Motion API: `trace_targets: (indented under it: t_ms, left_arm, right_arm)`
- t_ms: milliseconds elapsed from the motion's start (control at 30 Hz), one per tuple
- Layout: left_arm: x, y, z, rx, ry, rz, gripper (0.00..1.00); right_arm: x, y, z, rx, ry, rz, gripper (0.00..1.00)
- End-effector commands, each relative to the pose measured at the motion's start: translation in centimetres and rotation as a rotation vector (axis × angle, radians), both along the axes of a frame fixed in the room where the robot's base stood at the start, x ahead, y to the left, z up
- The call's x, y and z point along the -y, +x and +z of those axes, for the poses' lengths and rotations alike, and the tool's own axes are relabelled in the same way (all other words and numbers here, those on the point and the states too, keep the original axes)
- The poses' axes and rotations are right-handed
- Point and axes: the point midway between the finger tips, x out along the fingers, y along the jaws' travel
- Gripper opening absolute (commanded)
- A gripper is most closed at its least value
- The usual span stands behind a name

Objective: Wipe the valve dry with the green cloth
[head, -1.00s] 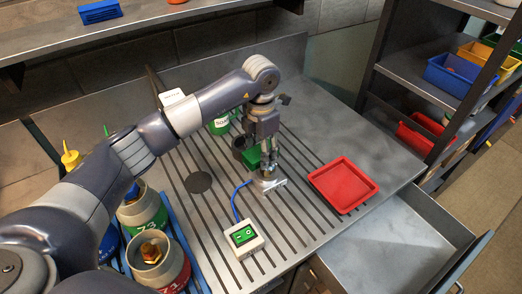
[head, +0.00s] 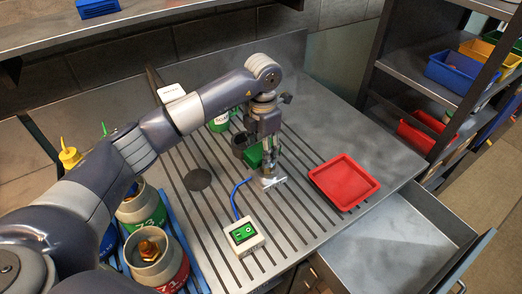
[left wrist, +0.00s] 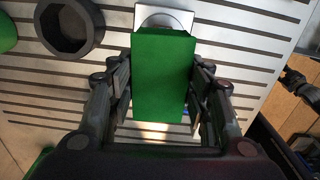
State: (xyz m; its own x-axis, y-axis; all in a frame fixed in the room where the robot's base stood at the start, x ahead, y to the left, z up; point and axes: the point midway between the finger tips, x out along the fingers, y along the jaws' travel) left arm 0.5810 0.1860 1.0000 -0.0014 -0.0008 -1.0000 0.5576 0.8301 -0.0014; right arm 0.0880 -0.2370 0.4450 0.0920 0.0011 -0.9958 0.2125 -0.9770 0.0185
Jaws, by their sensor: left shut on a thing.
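My left gripper (head: 266,176) points down over the slatted worktop, just above or at a small silver fitting (head: 272,182). In the left wrist view its fingers (left wrist: 160,110) are on both sides of a green block-like piece (left wrist: 163,62), which looks like the folded green cloth, and are shut on it. Green also shows beside the fingers in the head view (head: 253,156). A brass valve (head: 149,250) tops the red-banded cylinder at the lower left. I cannot tell whether it or the silver fitting is the task's valve. My right gripper is out of view.
A switch box (head: 243,236) with a blue cable lies in front of the gripper. A red tray (head: 343,183) is to its right. A dark cup (left wrist: 68,27) and a green can (head: 219,123) stand behind. Cylinders stand in a blue crate. An open drawer (head: 410,235) juts out at the lower right.

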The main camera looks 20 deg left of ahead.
Motion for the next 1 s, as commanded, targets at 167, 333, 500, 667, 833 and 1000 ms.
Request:
trace_targets:
  t_ms: [167, 333, 500, 667, 833, 1000]
  left_arm:
    - [0.6, 0.8, 0.0, 0.001, 0.000, 0.000, 0.22]
    - [0.7, 1.0, 0.1, 0.001, 0.001, -0.001, 0.22]
    - [0.3, 0.5, 0.1, 0.001, 0.001, -0.001, 0.22]
    - [-0.1, -0.1, 0.0, 0.002, 0.001, -0.001, 0.22]
    - [-0.3, -0.5, 0.0, 0.001, -0.001, -0.001, 0.22]
    - [-0.1, -0.2, -0.1, 0.002, -0.001, -0.001, 0.22]
  right_arm:
    - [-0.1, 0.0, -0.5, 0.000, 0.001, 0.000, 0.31]
    - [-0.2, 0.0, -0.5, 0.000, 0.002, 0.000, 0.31]
    - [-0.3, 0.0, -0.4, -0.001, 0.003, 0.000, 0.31]
    - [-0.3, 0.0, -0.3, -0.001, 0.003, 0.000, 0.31]
    - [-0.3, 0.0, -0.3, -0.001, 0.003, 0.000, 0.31]
    - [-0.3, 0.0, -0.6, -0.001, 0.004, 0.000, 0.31]
